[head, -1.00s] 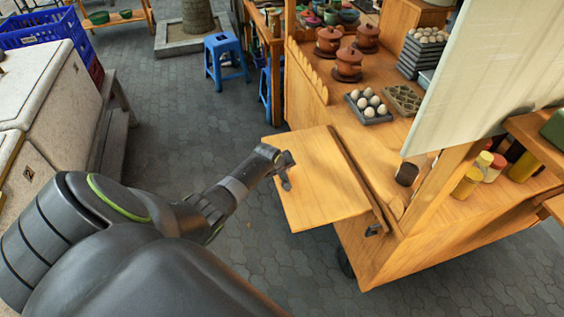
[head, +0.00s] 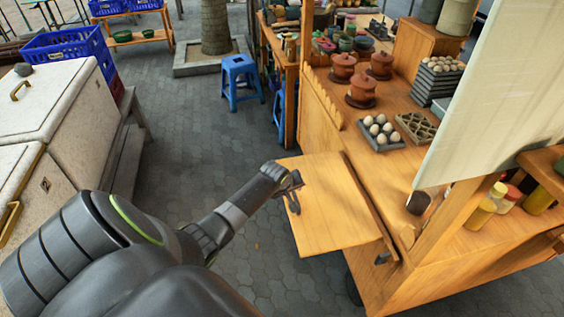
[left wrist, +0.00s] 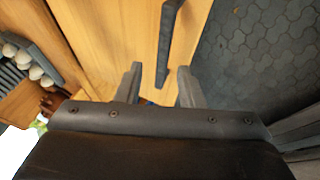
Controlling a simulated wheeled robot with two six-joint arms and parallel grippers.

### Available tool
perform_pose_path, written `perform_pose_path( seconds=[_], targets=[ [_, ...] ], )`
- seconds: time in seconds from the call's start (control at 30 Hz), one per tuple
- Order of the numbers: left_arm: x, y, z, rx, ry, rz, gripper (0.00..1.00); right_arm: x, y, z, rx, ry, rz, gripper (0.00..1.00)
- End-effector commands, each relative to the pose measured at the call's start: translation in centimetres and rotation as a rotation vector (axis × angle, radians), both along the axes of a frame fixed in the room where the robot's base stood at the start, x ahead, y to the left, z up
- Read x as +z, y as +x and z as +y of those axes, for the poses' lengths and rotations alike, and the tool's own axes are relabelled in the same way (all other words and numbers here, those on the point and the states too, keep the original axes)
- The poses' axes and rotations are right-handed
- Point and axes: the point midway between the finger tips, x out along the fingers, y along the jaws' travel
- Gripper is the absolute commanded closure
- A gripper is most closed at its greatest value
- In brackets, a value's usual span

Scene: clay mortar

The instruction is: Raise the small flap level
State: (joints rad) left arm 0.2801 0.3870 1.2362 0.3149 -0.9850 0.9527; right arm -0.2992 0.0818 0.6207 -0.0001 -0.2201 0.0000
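The small flap (head: 330,205) is a light wooden board on the left side of the wooden cart. It sticks out from the cart and looks roughly level with the cart top. My left gripper (head: 292,190) is at the flap's outer edge. In the left wrist view the gripper (left wrist: 158,78) is open, with its two fingers apart. A dark bar (left wrist: 167,45) runs along the wood, and its near end shows between the fingers. I cannot tell whether the fingers touch it. My right gripper is not in view.
Eggs in a tray (head: 380,132) and brown clay pots (head: 361,92) stand on the cart top. A pale hanging panel (head: 485,90) and bottles (head: 485,207) are at the right.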

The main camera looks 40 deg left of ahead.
Motion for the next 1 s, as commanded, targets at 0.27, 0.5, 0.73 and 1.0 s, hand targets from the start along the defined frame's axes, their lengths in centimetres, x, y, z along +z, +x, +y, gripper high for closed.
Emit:
perform_pose_path(
  seconds=[0.27,0.5,0.73,1.0],
  targets=[
    [3.4,-2.0,-0.3,-0.002,0.003,-0.002,0.65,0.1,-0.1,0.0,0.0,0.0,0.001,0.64],
    [6.4,-3.8,-0.6,-0.002,0.002,-0.004,0.65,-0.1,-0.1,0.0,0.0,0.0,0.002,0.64],
    [9.1,-5.4,-0.9,-0.002,0.002,-0.004,0.65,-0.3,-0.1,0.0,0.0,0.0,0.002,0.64],
    [10.4,-6.2,-1.1,-0.001,0.001,-0.003,0.65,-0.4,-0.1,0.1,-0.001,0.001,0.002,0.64]
  ],
)
